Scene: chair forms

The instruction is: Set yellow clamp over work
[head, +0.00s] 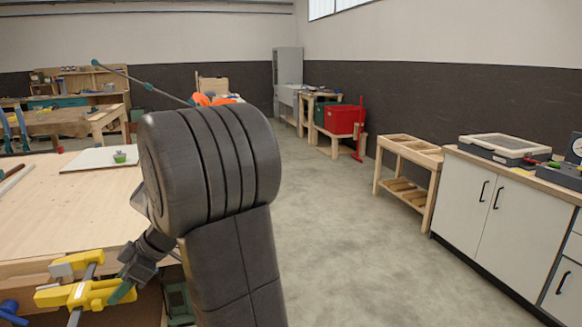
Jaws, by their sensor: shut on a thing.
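The yellow clamp (75,295) is at the lower left of the head view, in front of the near edge of the wooden bench (60,215). It has yellow jaws on a grey bar. My gripper (122,289) is shut on the right end of its lower yellow jaw. My dark arm hides part of the bench and the floor behind it. Which piece is the work is not clear in this view.
A blue part (11,312) is left of the clamp. Open floor (360,255) lies to the right, bordered by a wooden rack (407,150) and white cabinets (505,205).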

